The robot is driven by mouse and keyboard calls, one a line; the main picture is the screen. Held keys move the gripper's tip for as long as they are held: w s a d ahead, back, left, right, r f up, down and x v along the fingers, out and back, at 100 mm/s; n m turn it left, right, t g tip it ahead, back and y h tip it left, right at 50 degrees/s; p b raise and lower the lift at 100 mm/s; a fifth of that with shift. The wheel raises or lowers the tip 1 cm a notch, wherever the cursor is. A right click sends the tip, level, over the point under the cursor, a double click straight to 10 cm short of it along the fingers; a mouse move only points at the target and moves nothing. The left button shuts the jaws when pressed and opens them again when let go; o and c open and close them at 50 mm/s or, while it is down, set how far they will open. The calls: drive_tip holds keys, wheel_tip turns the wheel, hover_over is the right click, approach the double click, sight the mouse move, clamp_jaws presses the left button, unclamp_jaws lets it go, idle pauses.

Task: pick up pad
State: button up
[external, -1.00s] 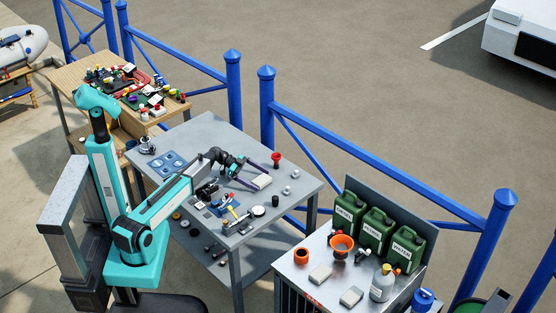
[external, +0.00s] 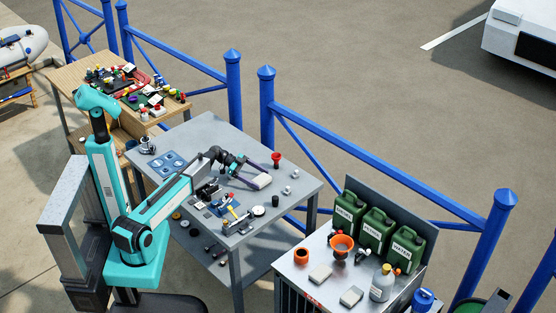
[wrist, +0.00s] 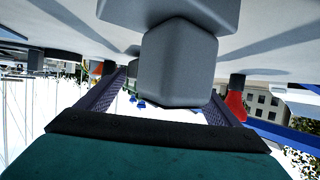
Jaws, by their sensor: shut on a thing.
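The pad (external: 263,182) is a light grey, flat block at the far right part of the grey metal table (external: 293,182). My gripper (external: 259,177) is over the pad and shut on it, with the purple-grey fingers along its sides. In the wrist view the pad (wrist: 180,62) is a grey block between the two dark fingers of my gripper (wrist: 170,92). The wrist picture looks upside down, with the table surface along the top. I cannot tell whether the pad is lifted off the table.
A red funnel-shaped thing (external: 276,159) stands just beyond the pad, with small metal parts (external: 291,182) to its right.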

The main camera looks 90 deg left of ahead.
sight(258, 177)
drive_tip(key=shift+r+b, duration=0.8)
drive_tip(key=shift+r, duration=3.9)
